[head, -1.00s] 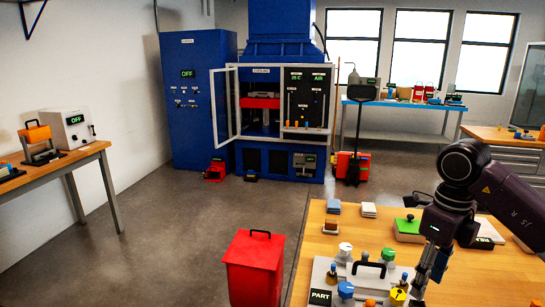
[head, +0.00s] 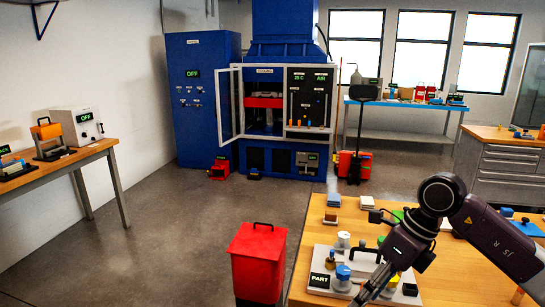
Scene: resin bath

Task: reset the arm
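My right arm comes in from the right over the wooden table (head: 322,215), and its elbow is bent. My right gripper (head: 372,285) points down and to the left, over or in front of the right part of the grey plate labelled PART (head: 345,258). I cannot tell whether it touches the plate. Its fingers are small and partly merge with the things behind, so their opening is unclear. No held object can be made out. The arm hides part of the plate and some table items. My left arm and gripper are not in view.
The plate bears a black handle and several coloured knobs. A red bin (head: 257,265) stands on the floor left of the table. A blue press (head: 280,100) with its door open stands at the back. A bench (head: 65,163) is at left. The floor between is clear.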

